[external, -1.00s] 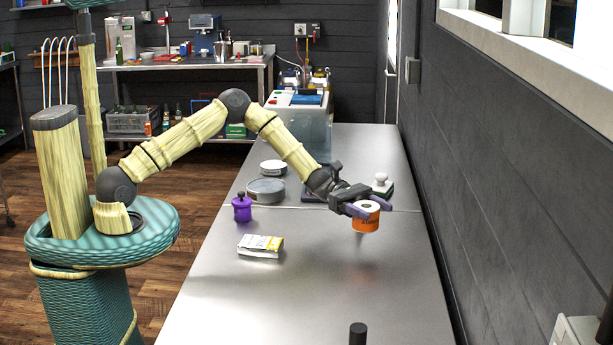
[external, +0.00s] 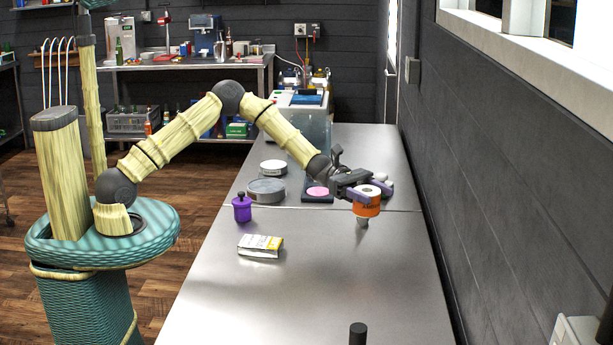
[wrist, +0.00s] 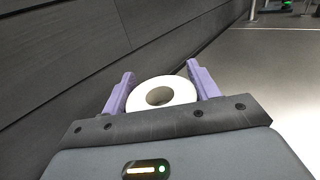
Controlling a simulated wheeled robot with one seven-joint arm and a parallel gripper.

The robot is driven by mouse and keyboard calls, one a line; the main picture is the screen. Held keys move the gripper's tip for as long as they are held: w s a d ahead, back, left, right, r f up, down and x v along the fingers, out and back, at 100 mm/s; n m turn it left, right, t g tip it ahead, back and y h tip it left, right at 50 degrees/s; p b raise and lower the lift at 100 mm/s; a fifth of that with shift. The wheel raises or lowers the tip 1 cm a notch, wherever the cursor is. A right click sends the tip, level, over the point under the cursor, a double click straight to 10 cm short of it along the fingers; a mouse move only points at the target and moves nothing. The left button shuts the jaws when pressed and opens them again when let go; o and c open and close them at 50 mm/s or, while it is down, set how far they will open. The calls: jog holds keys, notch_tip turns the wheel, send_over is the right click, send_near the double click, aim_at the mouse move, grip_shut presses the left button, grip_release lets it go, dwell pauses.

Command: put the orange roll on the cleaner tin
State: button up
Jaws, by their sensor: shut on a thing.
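The orange roll (external: 366,209), with a white top and a round hole, is in my gripper (external: 367,191), high above the right side of the steel bench. In the wrist view the white roll end (wrist: 160,94) sits between the purple fingers of my gripper (wrist: 161,88), which are shut on it. A wide grey round tin (external: 266,191) and a smaller white-topped round tin (external: 273,166) stand on the bench to the left of my gripper. I cannot read a label to tell which is the cleaner tin.
A dark pad with a pink disc (external: 317,192) is left of my gripper. A dark wall (external: 500,170) borders the bench at right. The near middle of the bench is clear.

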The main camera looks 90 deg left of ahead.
jog(key=shift+a, duration=0.1)
jog(key=s+a+n+t+y, duration=0.2)
jog(key=s+a+n+y, duration=0.15)
jog(key=a, duration=1.05)
jog(key=s+a+n+t+y, duration=0.2)
jog(key=s+a+t+y, duration=0.15)
jog(key=a, duration=1.05)
jog(key=s+a+r+n+y, duration=0.1)
jog(key=s+a+y, duration=0.3)
jog(key=s+a, duration=0.7)
jog(key=s+a+r+n+y, duration=0.2)
jog(key=s+a+n+y, duration=0.2)
jog(key=s+a, duration=0.7)
jog(key=shift+s+a+y+b, duration=0.25)
jog(key=shift+a+b, duration=0.2)
jog(key=shift+a, duration=0.4)
jog(key=shift+t, duration=0.25)
jog(key=shift+f, duration=3.1)
